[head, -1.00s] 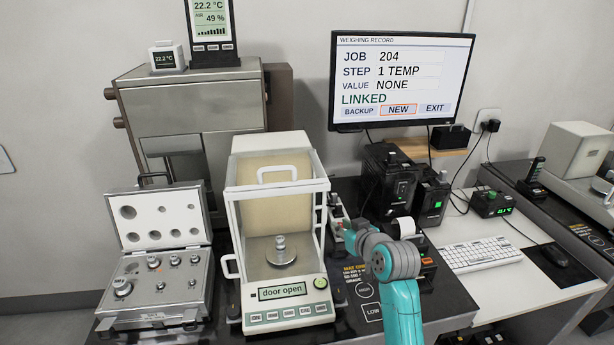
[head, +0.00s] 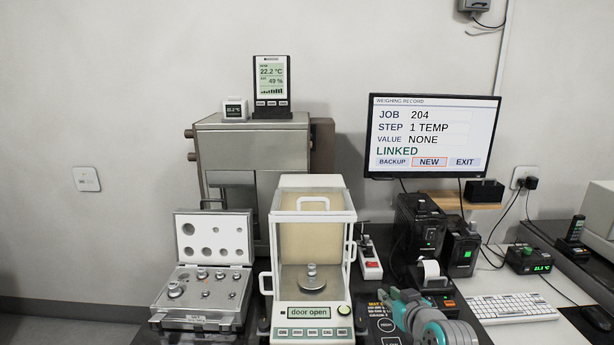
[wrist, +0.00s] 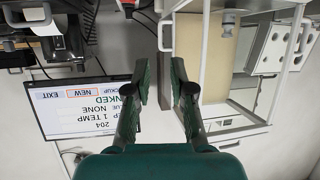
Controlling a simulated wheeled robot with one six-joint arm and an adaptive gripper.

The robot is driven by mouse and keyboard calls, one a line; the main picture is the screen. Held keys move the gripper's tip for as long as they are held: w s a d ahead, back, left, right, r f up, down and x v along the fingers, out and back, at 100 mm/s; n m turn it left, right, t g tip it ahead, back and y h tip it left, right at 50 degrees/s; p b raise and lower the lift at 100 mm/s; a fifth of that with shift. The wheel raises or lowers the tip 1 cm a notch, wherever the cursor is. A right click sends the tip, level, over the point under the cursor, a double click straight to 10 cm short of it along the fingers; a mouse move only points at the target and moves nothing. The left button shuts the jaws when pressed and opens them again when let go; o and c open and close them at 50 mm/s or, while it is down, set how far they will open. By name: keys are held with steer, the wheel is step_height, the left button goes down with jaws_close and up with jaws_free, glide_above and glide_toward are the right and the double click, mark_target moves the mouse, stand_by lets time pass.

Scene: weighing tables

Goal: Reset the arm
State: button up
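In the wrist view, which is upside down, my gripper (wrist: 161,78) shows two dark green fingers with a clear gap and nothing between them. Beyond them are the wall, the monitor at left and the balance at right. In the head view my teal and grey arm (head: 432,325) is folded at the bottom right, in front of the balance's right side. My fingertips cannot be made out there. The balance (head: 312,322) reads "door open", and a metal weight (head: 312,273) stands on its pan.
An open weight case (head: 202,320) with several weights lies left of the balance. The monitor (head: 432,138) shows JOB 204, STEP 1 TEMP, VALUE NONE, LINKED. Black boxes (head: 420,222), a small printer (head: 432,280) and a keyboard (head: 512,307) stand at right.

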steer(key=s+f+m+h, duration=0.1)
steer(key=s+f, duration=0.5)
steer(key=s, duration=0.4)
steer(key=s+a+f+m+h, duration=0.1)
steer(key=s+f, duration=0.6)
steer(key=s, duration=0.2)
steer(key=s+f, duration=0.6)
steer(key=s, duration=0.4)
steer(key=s+r, duration=0.3)
steer(key=s, duration=0.6)
steer(key=s+r+t, duration=0.1)
steer(key=s+r, duration=0.1)
steer(key=s, duration=0.8)
steer(key=s+r, duration=0.3)
steer(key=s, duration=0.7)
steer(key=shift+s+a+r+h, duration=0.25)
steer(key=shift+a+r+h, duration=0.1)
steer(key=shift+a, duration=0.1)
